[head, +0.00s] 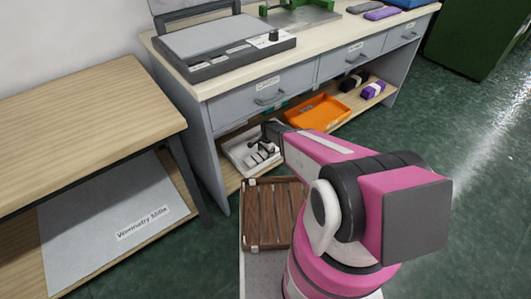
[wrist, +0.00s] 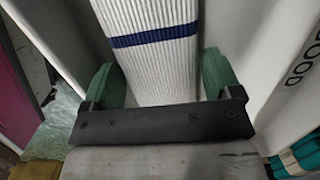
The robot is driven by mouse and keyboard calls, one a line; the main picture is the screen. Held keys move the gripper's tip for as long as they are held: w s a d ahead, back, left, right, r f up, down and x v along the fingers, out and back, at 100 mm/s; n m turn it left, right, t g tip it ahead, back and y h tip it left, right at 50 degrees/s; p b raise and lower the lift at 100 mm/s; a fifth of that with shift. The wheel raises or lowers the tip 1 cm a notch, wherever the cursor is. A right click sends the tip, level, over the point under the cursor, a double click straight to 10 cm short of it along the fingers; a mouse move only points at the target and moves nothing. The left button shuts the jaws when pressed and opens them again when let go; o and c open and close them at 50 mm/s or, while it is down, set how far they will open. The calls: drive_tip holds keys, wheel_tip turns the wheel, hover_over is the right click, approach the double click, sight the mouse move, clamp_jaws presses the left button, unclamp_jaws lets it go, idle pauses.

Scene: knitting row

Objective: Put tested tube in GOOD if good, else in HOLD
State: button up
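The tube is a white ribbed roll (wrist: 160,75) with a dark blue band, seen in the wrist view between the two green fingers of my gripper (wrist: 160,85). Its edges lie very close to both fingers; whether they press on it is not clear. Its near end is hidden behind the dark bar of the gripper. A white wall with the letters "OOD" stands to the right of it. In the head view my gripper (head: 270,135) is at a white tray (head: 234,158) on the lower shelf, where white pieces show. An orange tray (head: 313,112) is right of it.
The drawer bench (head: 230,100) overhangs the shelf. Black and purple rolls (head: 372,90) lie at the shelf's right end. A brown slatted crate (head: 270,215) is in front of the white tray. A wooden table (head: 75,115) stands left. Green floor is open at right.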

drive_tip(key=shift+r, duration=0.1)
drive_tip(key=r, duration=0.7)
drive_tip(key=shift+w+d+r, duration=0.25)
drive_tip(key=shift+d+r, duration=0.05)
drive_tip(key=shift+d, duration=0.1)
